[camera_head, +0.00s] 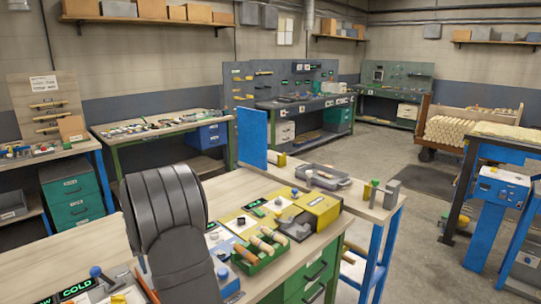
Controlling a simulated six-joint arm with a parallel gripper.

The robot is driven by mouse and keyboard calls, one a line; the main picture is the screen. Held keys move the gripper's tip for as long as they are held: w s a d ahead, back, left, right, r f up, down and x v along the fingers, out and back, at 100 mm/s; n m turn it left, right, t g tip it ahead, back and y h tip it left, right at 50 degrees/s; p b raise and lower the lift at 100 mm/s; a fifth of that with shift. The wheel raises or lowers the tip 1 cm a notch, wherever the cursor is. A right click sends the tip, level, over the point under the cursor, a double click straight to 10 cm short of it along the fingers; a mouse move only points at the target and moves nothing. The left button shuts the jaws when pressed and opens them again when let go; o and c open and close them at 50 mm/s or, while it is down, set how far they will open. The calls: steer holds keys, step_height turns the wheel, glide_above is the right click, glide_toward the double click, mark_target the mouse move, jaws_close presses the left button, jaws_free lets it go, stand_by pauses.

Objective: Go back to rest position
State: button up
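My gripper is not in view. A dark, ribbed part of my arm stands large in the left foreground over the wooden workbench (232,186) and hides part of its top. Whether the gripper holds anything cannot be seen.
A yellow box (320,206) stands behind the tray, and a grey bin (322,177) sits on a farther table. A blue upright panel (252,137) rises behind the bench. A joystick (100,274) and a COLD label (75,289) are at the front left.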

step_height(320, 180, up, 15)
step_height(320, 180, down, 17)
steer(key=shift+f, duration=0.1)
steer(key=shift+s+d+f, duration=0.2)
steer(key=shift+s+d, duration=0.05)
steer(key=s+d, duration=0.9)
steer(key=shift+s+d+r, duration=0.1)
steer(key=shift+r, duration=0.1)
step_height(320, 180, up, 17)
steer(key=m, duration=0.1)
steer(key=shift+w+a, duration=0.2)
